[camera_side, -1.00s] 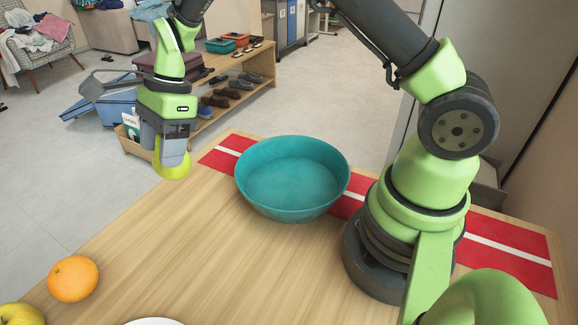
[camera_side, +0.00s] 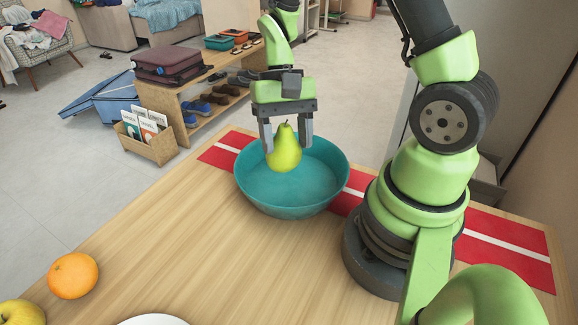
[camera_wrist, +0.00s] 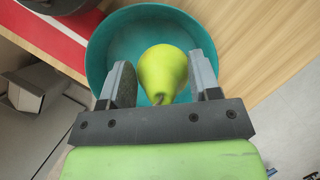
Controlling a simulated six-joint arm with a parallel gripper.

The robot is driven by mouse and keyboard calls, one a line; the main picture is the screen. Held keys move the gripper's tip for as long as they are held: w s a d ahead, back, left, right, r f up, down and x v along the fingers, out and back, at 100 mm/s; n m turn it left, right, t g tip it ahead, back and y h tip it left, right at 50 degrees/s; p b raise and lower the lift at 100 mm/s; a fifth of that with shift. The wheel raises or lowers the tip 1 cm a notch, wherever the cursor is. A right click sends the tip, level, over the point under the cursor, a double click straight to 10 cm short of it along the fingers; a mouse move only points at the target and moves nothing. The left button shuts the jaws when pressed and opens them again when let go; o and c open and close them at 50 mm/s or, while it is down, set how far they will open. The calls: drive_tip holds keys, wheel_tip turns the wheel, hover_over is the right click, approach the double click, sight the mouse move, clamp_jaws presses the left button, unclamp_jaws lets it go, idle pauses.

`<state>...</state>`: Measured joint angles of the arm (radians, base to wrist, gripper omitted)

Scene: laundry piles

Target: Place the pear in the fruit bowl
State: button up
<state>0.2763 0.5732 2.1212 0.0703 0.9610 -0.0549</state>
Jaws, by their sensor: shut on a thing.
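The green-yellow pear (camera_side: 285,158) is upright, stem up, between the fingers of my gripper (camera_side: 287,146), which is shut on it. In the side view the pear overlaps the inside of the teal fruit bowl (camera_side: 292,209), toward its far left part. Whether its bottom touches the bowl is hard to tell. In the wrist view the pear (camera_wrist: 163,74) shows between both fingers of my gripper (camera_wrist: 162,64), with the bowl (camera_wrist: 97,50) around and beneath it. No other fruit shows in the bowl.
An orange (camera_side: 73,275) and a yellow apple (camera_side: 20,314) lie at the table's left front. A white plate (camera_side: 152,320) is partly cut off at the bottom edge. A red runner with a white stripe (camera_side: 505,253) runs under the bowl. The wooden table between is clear.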

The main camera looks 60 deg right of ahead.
wheel_tip(320, 180, down, 8)
drive_tip(key=shift+r, duration=0.2)
drive_tip(key=shift+f, duration=0.1)
drive_tip(key=o, duration=1.1)
drive_tip(key=v, duration=1.2)
wheel_tip(320, 180, up, 15)
drive_tip(key=n+t+h, duration=0.2)
drive_tip(key=n+t, duration=0.2)
drive_tip(key=t, duration=0.6)
hover_over(282, 135)
drive_tip(key=s+a, duration=0.4)
drive_tip(key=s, duration=0.3)
drive_tip(key=shift+s+n, duration=0.3)
drive_tip(key=shift+s, duration=0.05)
